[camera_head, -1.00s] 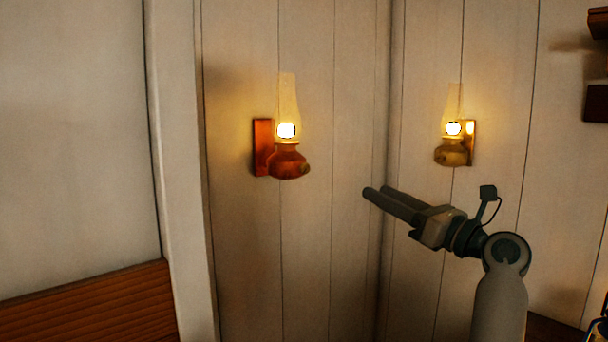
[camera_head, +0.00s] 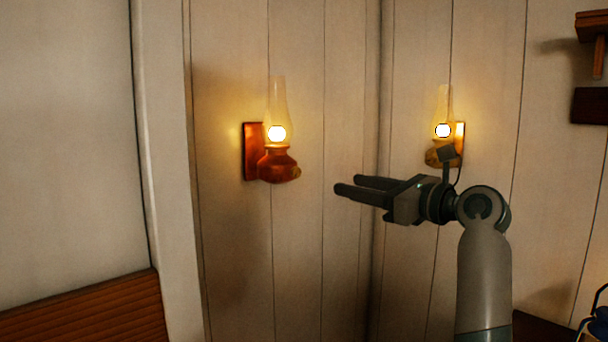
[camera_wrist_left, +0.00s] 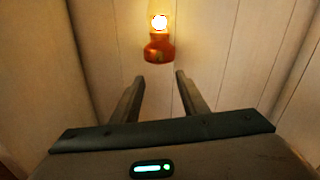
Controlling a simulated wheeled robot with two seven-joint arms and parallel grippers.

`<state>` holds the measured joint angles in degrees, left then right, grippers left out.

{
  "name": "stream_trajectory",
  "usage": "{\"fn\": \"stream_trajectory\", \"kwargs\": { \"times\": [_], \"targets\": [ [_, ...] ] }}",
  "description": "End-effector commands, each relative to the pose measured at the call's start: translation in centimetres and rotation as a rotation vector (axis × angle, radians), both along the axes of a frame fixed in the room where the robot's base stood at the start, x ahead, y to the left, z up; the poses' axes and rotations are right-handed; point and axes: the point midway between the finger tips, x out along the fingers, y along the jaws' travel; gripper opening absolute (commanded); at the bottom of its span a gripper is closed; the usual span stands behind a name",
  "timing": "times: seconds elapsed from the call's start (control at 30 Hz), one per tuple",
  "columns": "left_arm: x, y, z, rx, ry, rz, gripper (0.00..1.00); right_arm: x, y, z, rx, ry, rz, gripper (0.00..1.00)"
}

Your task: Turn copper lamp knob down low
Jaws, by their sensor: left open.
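The copper lamp (camera_head: 277,166) hangs on a reddish wooden bracket on the left wall panel. Its glass chimney is lit and glows brightly. A small knob (camera_head: 297,173) shows at the right side of its base. My left gripper (camera_head: 348,185) is open and empty, to the right of the lamp and slightly lower, pointing left and apart from it in the picture. In the left wrist view the lamp's copper base (camera_wrist_left: 158,50) is straight ahead, beyond and above the two spread fingertips (camera_wrist_left: 160,76). My right gripper is out of view.
A wooden shelf (camera_head: 590,105) is at the upper right. Slatted wood (camera_head: 85,310) is at the lower left. The wall between the lamps is bare.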

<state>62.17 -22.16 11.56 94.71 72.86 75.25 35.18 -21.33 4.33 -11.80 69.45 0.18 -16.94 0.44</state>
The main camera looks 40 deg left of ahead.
Motion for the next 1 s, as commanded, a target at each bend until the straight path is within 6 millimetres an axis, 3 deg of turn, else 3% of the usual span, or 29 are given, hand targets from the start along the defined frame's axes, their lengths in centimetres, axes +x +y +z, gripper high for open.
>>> {"fn": "stream_trajectory", "kwargs": {
  "times": [0.43, 0.8, 1.0],
  "targets": [
    [0.5, 7.5, 0.3, 0.002, 0.002, 0.004, 0.4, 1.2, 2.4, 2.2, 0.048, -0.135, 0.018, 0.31],
    [1.1, 13.4, 0.2, 0.0, 0.002, 0.003, 0.4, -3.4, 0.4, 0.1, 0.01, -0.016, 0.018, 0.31],
    [1.3, 15.1, 0.1, 0.001, 0.002, 0.001, 0.4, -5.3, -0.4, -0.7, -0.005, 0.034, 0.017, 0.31]
  ]
}}
